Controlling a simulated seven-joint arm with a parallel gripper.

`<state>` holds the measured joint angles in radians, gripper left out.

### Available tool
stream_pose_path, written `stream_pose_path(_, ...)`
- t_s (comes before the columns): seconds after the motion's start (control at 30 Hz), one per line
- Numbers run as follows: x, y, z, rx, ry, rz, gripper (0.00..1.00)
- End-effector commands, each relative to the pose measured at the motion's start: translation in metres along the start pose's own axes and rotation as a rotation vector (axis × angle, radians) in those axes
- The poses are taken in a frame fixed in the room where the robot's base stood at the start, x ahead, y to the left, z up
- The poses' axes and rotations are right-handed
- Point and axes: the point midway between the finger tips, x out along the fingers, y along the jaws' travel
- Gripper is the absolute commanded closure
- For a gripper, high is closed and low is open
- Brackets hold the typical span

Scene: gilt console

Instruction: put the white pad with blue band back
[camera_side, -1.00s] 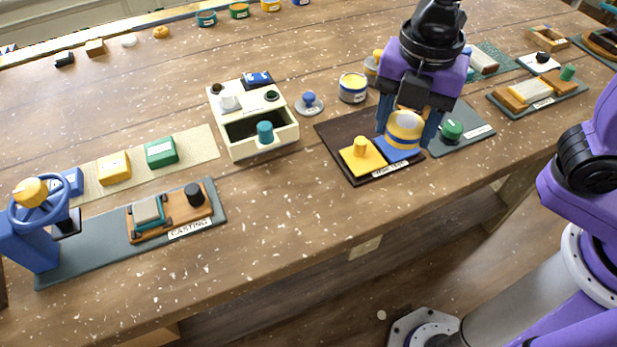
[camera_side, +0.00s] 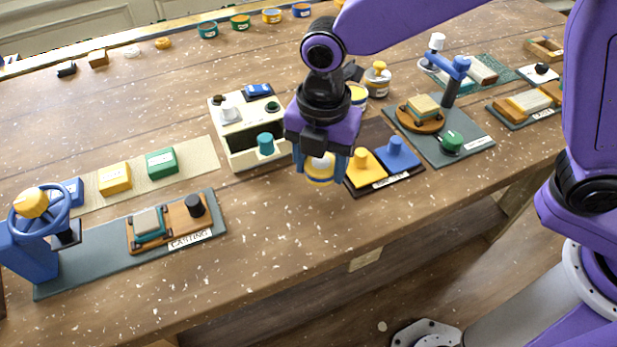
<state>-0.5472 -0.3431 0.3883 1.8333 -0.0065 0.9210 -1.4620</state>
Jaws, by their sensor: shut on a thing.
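My gripper (camera_side: 319,172) points down over the front middle of the table, left of the dark labelled board (camera_side: 361,190). Its blue fingers are shut on a pale round piece (camera_side: 320,167) with a yellow band. I cannot make out a blue band on it; the fingers cover its sides. It looks to be above the wood, but the height is hard to tell. On the dark board a yellow block with a knob (camera_side: 366,162) and a blue block with a knob (camera_side: 398,155) sit side by side. I cannot pick out the white pad with blue band for certain.
A cream box with an open front (camera_side: 240,157) stands just left of my gripper. A grey board with a round wooden stand and green knob (camera_side: 451,142) is to the right. The CASTING board (camera_side: 105,258) lies at left. The front middle table is clear.

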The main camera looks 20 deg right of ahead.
Motion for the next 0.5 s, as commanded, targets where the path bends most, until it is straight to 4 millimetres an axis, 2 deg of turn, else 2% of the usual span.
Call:
stream_pose_path(0.1,0.013,0.01,0.0,0.0,0.0,-0.001,0.69)
stream_pose_path(0.37,0.026,0.021,0.0,0.001,0.0,0.0,0.69)
stream_pose_path(0.5,0.046,0.02,-0.001,0.0,0.0,-0.003,0.69)
